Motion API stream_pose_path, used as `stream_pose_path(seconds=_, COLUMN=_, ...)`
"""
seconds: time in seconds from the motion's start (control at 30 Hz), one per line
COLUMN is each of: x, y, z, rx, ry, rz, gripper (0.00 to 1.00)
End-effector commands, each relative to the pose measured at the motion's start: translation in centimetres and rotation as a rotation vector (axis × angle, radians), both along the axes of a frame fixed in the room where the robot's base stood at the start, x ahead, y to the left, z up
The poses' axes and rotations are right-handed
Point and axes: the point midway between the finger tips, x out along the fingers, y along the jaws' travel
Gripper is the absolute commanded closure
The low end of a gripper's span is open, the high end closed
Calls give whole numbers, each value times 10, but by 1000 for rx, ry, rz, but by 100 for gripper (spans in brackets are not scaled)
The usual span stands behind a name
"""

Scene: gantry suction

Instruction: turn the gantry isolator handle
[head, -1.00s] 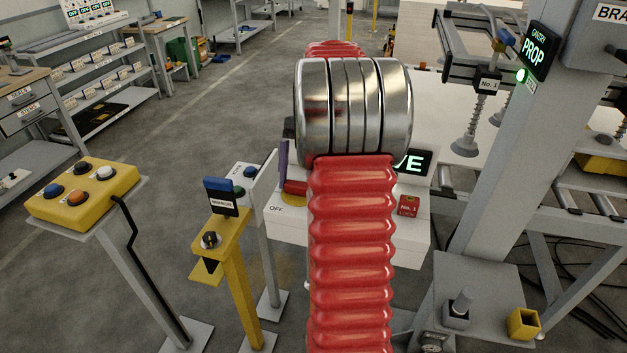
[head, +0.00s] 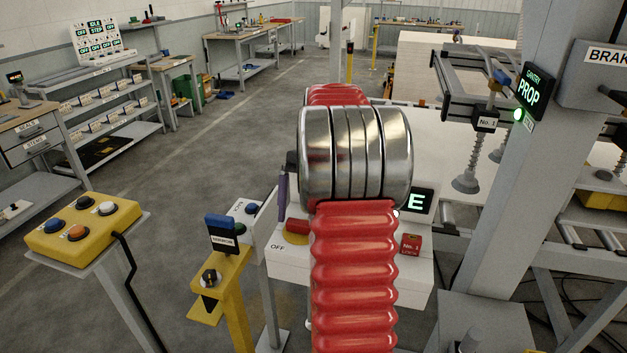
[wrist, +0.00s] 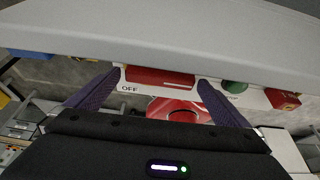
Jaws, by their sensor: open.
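The isolator handle (head: 298,226) is a red bar on a yellow round base, on the front of a white box beside an OFF label. In the wrist view the red bar (wrist: 160,77) lies crosswise between the tips of my two purple fingers. My gripper (wrist: 158,82) is open around its span; I cannot tell whether either finger touches it. In the head view my red ribbed arm hides most of the gripper and part of the box; only one purple finger (head: 283,192) shows, just above and left of the handle.
A partly hidden lit display (head: 416,202) and a red No. 1 lock tag (head: 411,244) are on the white box. A yellow button box (head: 82,228) is farther left. A grey gantry column (head: 508,190) stands right.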

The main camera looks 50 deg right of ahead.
Motion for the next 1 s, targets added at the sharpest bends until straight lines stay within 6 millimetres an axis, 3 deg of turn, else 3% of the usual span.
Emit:
stream_pose_path(seconds=0.5, x=13, y=-24, z=63, rx=0, ry=0, rz=1, gripper=0)
stream_pose_path(seconds=1.0, x=22, y=-41, z=109, rx=2, ry=1, rz=2, gripper=0)
